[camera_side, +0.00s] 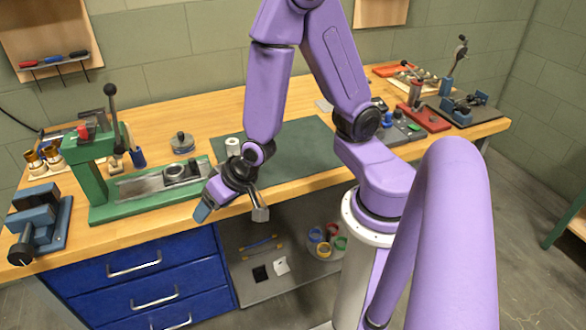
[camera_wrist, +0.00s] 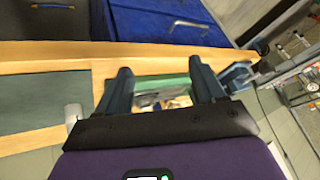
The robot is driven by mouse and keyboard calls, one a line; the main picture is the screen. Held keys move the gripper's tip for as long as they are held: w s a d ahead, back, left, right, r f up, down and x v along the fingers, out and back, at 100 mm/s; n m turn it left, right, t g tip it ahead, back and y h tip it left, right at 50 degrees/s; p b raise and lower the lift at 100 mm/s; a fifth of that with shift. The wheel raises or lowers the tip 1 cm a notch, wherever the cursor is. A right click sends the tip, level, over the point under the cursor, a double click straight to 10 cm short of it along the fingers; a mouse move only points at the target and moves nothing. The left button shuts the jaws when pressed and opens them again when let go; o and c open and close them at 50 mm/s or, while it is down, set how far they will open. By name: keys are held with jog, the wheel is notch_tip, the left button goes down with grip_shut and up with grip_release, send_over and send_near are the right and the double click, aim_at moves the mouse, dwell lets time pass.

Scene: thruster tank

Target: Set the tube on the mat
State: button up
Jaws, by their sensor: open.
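A short white cylinder, which looks like the tube (camera_side: 232,147), stands upright at the back-left corner of the dark green mat (camera_side: 300,148) in the side view. Its base is partly hidden behind my wrist, so I cannot tell whether it rests on the mat. In the wrist view the tube (camera_wrist: 73,114) shows left of my gripper, against the corner of the mat (camera_wrist: 40,103). My gripper (camera_side: 233,209) is open and empty, with its fingers spread near the bench's front edge. It is in front of the tube and apart from it. Both fingers show in the wrist view (camera_wrist: 160,74).
A green press (camera_side: 95,170) with a metal slide stands left of my gripper. A blue vise (camera_side: 40,222) is at the bench's front left. Red and blue fixtures (camera_side: 424,116) stand on the right. Most of the mat is clear; my arm crosses above it.

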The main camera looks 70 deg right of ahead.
jog(key=s+a+r+n+g+y, duration=0.2)
jog(key=s+a+r+n+g, duration=0.15)
jog(key=s, duration=0.25)
jog(key=s+a+r+n+g+y, duration=0.1)
jog(key=s+a+r+n+g, duration=0.15)
jog(key=s+n, duration=0.3)
jog(key=s+d+r+n+h, duration=0.2)
jog(key=s+d+n, duration=0.1)
jog(key=d, duration=0.2)
jog(key=s+d+r+n+h, duration=0.1)
jog(key=s+d+r+n, duration=0.1)
jog(key=d, duration=0.3)
jog(key=shift+s+r+n+h, duration=0.4)
jog(key=shift+r+n, duration=0.4)
jog(key=shift+r, duration=0.05)
